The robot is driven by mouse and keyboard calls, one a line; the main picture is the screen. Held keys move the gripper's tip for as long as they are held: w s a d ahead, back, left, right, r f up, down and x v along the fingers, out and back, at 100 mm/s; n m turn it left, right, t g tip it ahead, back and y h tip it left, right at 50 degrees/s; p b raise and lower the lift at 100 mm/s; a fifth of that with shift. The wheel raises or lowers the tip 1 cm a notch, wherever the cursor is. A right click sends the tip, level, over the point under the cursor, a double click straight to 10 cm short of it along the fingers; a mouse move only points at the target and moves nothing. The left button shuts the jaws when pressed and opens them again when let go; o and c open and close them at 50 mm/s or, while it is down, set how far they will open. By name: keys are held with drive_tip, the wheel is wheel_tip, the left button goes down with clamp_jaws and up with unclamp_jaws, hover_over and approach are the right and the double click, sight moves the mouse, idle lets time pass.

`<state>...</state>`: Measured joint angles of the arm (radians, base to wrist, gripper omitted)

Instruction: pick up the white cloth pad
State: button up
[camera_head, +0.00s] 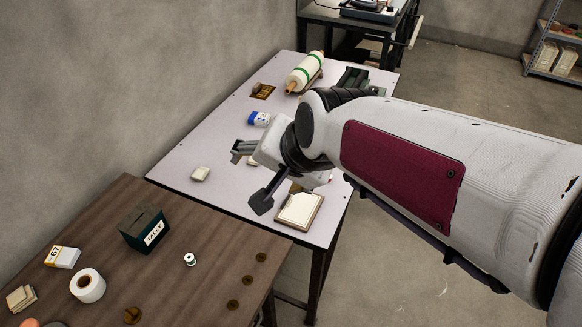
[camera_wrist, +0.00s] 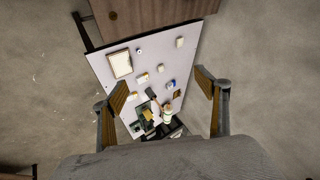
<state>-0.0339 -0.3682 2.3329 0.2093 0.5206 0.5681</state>
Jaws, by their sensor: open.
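A small, off-white, pad-like block (camera_head: 200,173) lies on the pale table at the left, near the wooden table; it looks like the white cloth pad. It also seems to show in the wrist view (camera_wrist: 180,42). Another pale piece (camera_head: 252,162) is partly hidden behind my gripper. My gripper (camera_head: 250,176) is open and empty above the pale table, to the right of the left pad. In the wrist view its two fingers (camera_wrist: 165,88) stand wide apart, with the table far beyond them.
The pale table (camera_head: 185,150) also holds a framed board (camera_head: 300,211), a blue-and-white box (camera_head: 259,118) and a roll with green bands (camera_head: 305,72). A dark box (camera_head: 144,228), a white tape roll (camera_head: 87,285) and a spool (camera_head: 190,259) stand on the wooden table (camera_head: 200,300).

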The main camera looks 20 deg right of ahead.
drive_tip(key=w+f+m+t+h, duration=0.1)
drive_tip(key=w+f+m, duration=0.4)
drive_tip(key=w, duration=0.4)
drive_tip(key=w+d+f+m+t+h, duration=0.1)
drive_tip(key=w+f+m, duration=0.2)
drive_tip(key=w+m, duration=0.6)
drive_tip(key=w+f+m+t, duration=0.1)
drive_tip(key=w+f+m, duration=0.35)
drive_tip(key=w, duration=0.55)
drive_tip(key=w+d+f+m+h, duration=0.1)
drive_tip(key=d+f+m+h, duration=0.1)
drive_tip(key=f+m, duration=0.3)
drive_tip(key=w+d+f+m+h, duration=0.1)
drive_tip(key=d+f+m+h, duration=0.2)
drive_tip(key=f, duration=0.7)
drive_tip(key=w+d+f+m+h, duration=0.1)
drive_tip(key=d+f+m+h, duration=0.2)
drive_tip(key=d+f+m, duration=0.2)
drive_tip(key=shift+w+d+f+m, duration=0.1)
drive_tip(key=shift+f+m, duration=0.75)
drive_tip(key=shift+m, duration=0.3)
drive_tip(key=shift+w+d+f+m, duration=0.1)
drive_tip(key=shift+f+m, duration=0.75)
drive_tip(key=shift+m, duration=0.25)
drive_tip(key=shift+s+d+f+m+h, duration=0.15)
drive_tip(key=shift+f+m+h, duration=0.15)
drive_tip(key=shift+f, duration=0.05)
drive_tip(key=shift+d, duration=0.1)
drive_tip(key=shift+x, duration=1.2)
